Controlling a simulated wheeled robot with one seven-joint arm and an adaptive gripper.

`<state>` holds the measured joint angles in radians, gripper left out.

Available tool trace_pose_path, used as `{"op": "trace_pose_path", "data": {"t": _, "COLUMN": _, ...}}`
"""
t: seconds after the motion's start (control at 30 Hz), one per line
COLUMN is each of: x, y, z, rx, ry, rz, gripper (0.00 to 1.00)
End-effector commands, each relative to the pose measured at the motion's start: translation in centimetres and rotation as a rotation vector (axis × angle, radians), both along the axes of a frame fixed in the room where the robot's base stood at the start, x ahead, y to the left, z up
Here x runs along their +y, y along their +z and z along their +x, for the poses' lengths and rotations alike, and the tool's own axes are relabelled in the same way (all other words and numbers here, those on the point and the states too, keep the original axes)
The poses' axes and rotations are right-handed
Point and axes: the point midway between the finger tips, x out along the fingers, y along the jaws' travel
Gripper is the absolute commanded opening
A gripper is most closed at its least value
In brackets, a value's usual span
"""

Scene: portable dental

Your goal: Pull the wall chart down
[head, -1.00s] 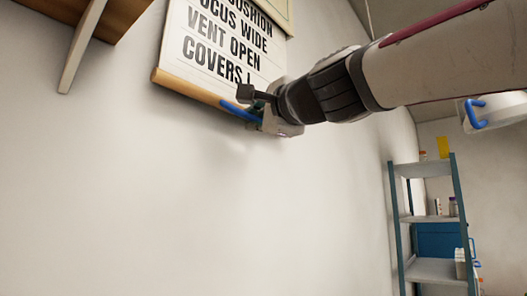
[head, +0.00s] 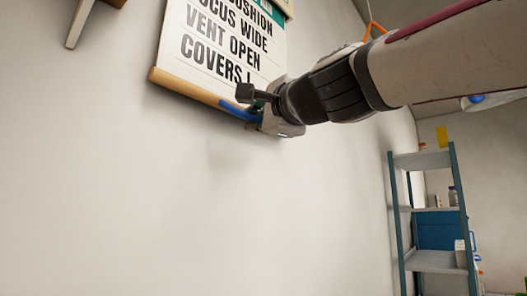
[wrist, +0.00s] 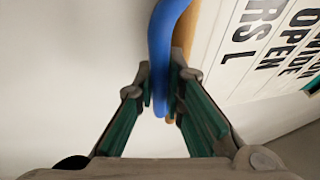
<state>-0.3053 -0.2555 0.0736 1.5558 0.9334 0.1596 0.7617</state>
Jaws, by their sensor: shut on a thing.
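The wall chart (head: 225,50) hangs at the upper middle of the head view, white with black lettering. A teal band shows at its upper right, under a cream edge. A wooden bar (head: 185,90) runs along its bottom edge and carries a blue handle (head: 238,109). My gripper (head: 268,118) is at the right end of that handle, hiding part of it. In the wrist view, my gripper (wrist: 162,95) is shut on the blue handle (wrist: 165,35), which passes between the fingertips. The wooden bar and chart lie just behind and right.
A wooden wall shelf's bracket (head: 82,22) is at the upper left. A blue-grey shelving rack (head: 432,262) with bottles stands at the right. An orange hook-like thing (head: 374,27) shows behind my arm. The wall (head: 200,220) below the chart is bare.

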Motion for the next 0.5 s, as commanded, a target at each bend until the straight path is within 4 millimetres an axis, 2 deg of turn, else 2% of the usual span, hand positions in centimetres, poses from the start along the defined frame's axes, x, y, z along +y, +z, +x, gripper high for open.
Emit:
{"op": "trace_pose_path", "data": {"t": 0.03, "x": -0.01, "y": -0.02, "z": 0.04, "rx": 0.001, "ry": 0.0, "rz": 0.002, "gripper": 0.0}}
{"op": "trace_pose_path", "data": {"t": 0.07, "x": -0.01, "y": -0.02, "z": 0.04, "rx": 0.001, "ry": 0.0, "rz": 0.002, "gripper": 0.15}}
{"op": "trace_pose_path", "data": {"t": 0.13, "x": -0.01, "y": -0.01, "z": 0.04, "rx": 0.0, "ry": 0.0, "rz": 0.001, "gripper": 0.31}}
{"op": "trace_pose_path", "data": {"t": 0.5, "x": -0.12, "y": 0.03, "z": -0.23, "rx": -0.001, "ry": 0.0, "rz": 0.0, "gripper": 0.31}}
